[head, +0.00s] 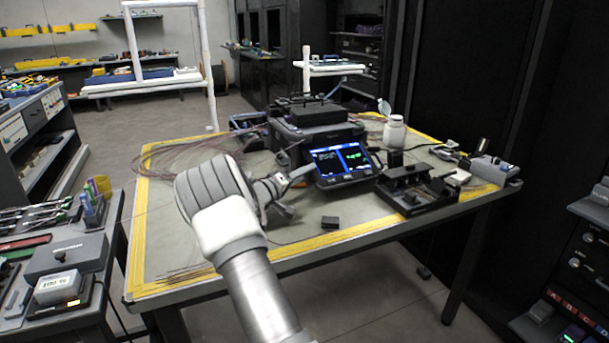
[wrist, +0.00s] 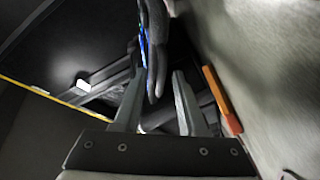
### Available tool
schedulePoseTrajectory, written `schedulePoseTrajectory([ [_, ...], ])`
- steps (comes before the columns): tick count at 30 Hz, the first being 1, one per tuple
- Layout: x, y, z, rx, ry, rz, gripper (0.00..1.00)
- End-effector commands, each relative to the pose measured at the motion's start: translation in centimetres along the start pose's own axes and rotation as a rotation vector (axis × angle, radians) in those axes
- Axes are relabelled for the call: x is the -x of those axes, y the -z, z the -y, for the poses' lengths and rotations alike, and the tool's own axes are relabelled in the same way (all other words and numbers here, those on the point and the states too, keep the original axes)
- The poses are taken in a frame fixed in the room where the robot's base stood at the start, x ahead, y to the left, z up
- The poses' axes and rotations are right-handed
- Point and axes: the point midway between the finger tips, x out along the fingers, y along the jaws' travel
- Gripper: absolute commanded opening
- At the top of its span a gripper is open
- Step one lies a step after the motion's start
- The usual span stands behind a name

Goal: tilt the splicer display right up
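The splicer (head: 318,137) is a dark box on the table. Its display (head: 343,163) is lit with blue-framed panels, stands at the splicer's front and leans back, facing the front of the table. My gripper (head: 303,174) is at the display's left edge in the head view. In the wrist view the display (wrist: 154,45) shows edge-on, dark with a blue strip, its end between the two fingers of my gripper (wrist: 158,85). The fingers are apart, with a visible gap on the right finger's side. Whether the left finger touches the display is unclear.
A black fixture (head: 415,187) stands right of the display, with a white bottle (head: 394,132) behind it. A small black block (head: 330,222) lies in front. Loose fibre coils (head: 185,155) lie at the left. The table's (head: 180,235) front left is mostly clear.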

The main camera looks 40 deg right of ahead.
Motion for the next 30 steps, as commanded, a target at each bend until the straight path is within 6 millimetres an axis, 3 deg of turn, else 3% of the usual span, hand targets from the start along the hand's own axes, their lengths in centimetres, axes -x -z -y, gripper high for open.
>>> schedulePoseTrajectory([
  [1,0.02,0.00,0.00,0.000,0.000,0.000,0.34],
  [7,0.07,-0.01,0.09,0.000,0.002,0.000,0.00],
  [30,0.28,-0.05,0.52,0.003,0.012,-0.001,0.00],
])
